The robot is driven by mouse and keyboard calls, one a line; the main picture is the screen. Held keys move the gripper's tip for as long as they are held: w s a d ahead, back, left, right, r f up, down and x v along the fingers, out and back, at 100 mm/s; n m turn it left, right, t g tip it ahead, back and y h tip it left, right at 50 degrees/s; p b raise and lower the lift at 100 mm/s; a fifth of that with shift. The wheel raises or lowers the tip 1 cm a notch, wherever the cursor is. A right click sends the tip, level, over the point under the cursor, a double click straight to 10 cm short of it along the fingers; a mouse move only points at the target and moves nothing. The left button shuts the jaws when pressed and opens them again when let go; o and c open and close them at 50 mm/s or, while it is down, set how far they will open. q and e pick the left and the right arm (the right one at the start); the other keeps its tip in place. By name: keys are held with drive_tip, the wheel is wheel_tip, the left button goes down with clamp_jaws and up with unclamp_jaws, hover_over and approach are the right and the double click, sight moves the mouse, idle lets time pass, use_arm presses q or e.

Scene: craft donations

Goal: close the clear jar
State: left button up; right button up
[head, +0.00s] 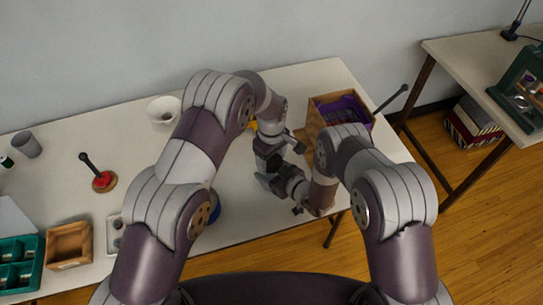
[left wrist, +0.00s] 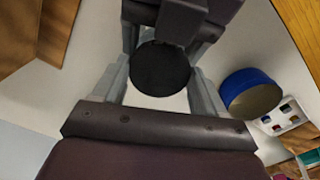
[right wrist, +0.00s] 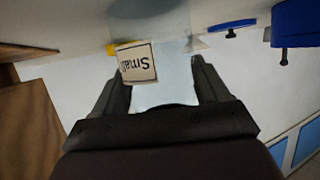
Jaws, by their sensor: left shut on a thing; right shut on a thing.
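My left gripper (head: 266,181) is shut on a round black lid (left wrist: 160,69), which lies between its fingers in the left wrist view. My right gripper (right wrist: 160,85) is shut on the clear jar (right wrist: 180,68), which bears a white label (right wrist: 136,63) reading "Small", upside down in the right wrist view. The two grippers are close together over the table, and a dark part of my right gripper shows beside the lid in the left wrist view. In the head view my arms hide the jar and lid. I cannot tell whether the lid touches the jar's rim.
A wooden box with purple lining (head: 315,121) stands at the table's right. A blue round container (left wrist: 250,88) is near the grippers.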

use_arm(q)
drive_tip(key=shift+f, duration=0.35)
use_arm(e)
clamp_jaws()
use_arm(q)
drive_tip(key=m, duration=0.6)
drive_tip(key=shift+m, duration=0.3)
drive_tip(key=o, duration=1)
